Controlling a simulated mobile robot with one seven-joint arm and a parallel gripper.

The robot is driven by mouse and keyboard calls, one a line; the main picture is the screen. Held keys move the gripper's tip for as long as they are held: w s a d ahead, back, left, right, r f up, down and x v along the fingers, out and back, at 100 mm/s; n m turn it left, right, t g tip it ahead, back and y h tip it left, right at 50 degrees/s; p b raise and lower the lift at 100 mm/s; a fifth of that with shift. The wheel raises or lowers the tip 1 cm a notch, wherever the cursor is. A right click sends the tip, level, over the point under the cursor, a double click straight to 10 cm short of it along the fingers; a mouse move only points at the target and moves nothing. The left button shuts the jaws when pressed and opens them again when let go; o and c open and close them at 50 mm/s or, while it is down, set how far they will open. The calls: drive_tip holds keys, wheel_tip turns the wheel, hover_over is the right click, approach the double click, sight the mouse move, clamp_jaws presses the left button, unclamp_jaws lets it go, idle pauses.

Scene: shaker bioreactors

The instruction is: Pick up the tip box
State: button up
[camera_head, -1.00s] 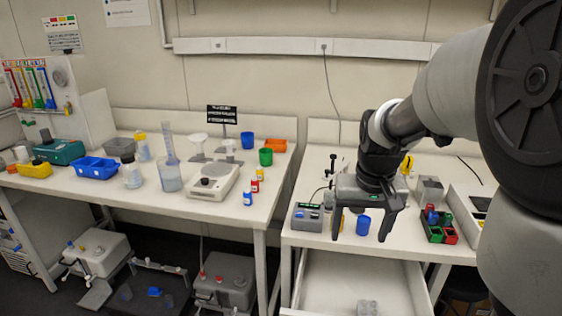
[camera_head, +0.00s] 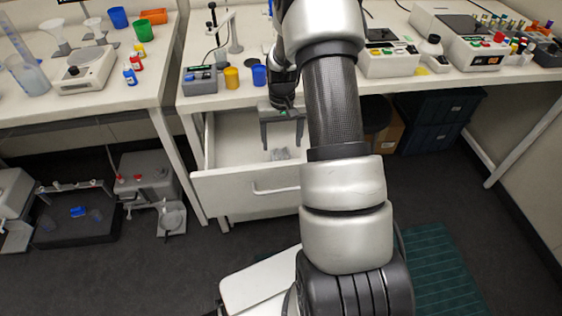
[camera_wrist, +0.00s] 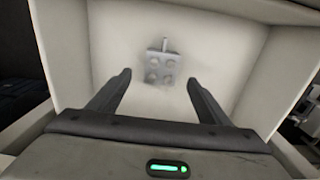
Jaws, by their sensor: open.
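A small grey block with several round marks on its top (camera_head: 280,153) lies on the floor of the open drawer (camera_head: 235,190); it may be the tip box, but it is too small to be sure. In the wrist view the grey block (camera_wrist: 160,67) sits just beyond the fingertips, between their lines, slightly turned. My gripper (camera_head: 282,145) points down over the open drawer. Its two fingers are apart with nothing between them, and it also shows in the wrist view (camera_wrist: 158,78). The fingers appear above the block, not touching it.
The drawer's walls surround the block; the rest of its floor is bare. On the bench above stand a grey device (camera_head: 199,80), a yellow cup (camera_head: 231,77) and a blue cup (camera_head: 259,75). A white scale (camera_head: 88,69) stands on the left bench.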

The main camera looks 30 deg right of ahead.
sight(281, 155)
wheel_tip(281, 155, down, 8)
drive_tip(key=shift+w+r+b, duration=0.15)
drive_tip(key=shift+b, duration=0.45)
drive_tip(key=shift+r, duration=0.1)
drive_tip(key=c, duration=1.2)
